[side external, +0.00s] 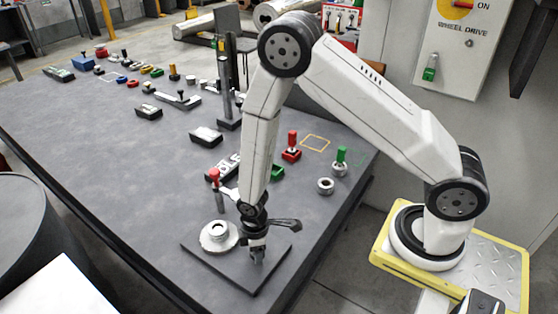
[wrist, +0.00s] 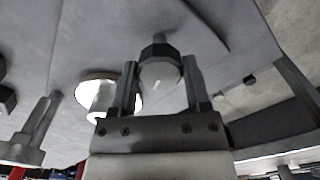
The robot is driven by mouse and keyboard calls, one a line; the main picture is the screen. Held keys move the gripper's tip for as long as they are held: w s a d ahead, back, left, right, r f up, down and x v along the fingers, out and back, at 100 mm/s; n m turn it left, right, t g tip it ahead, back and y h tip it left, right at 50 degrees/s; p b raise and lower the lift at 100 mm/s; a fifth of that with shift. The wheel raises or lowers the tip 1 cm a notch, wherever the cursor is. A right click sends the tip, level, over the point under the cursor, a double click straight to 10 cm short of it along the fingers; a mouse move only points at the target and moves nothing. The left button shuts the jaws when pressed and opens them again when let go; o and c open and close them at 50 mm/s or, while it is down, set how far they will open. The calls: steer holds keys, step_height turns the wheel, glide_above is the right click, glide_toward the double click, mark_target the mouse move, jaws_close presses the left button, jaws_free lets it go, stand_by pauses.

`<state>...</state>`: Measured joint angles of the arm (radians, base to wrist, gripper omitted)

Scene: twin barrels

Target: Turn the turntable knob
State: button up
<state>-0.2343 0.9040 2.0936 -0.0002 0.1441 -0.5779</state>
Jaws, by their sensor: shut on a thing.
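My gripper (side external: 257,256) points down over the dark square plate (side external: 208,262) near the table's front edge. In the wrist view my gripper (wrist: 160,78) has its fingers on both sides of a knob (wrist: 160,50) with a dark, faceted part and a pale round face. The fingers are shut on it. In the side view the knob is mostly hidden by the gripper. A white round turntable-like piece with a raised hub (side external: 217,233) sits on the plate, left of my gripper. A pale round piece (wrist: 97,93) shows beside the left finger in the wrist view.
A red-topped lever (side external: 214,176) stands close behind the plate. A red knob (side external: 291,147), a green knob (side external: 340,158) and a metal ring (side external: 325,186) stand to the right. Several small parts lie farther back. The table's front left is clear.

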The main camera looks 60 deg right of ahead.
steer(key=m, duration=1.1)
steer(key=shift+m, duration=0.4)
steer(key=m, duration=1.1)
steer(key=o, duration=1.3)
steer(key=shift+r, duration=0.2)
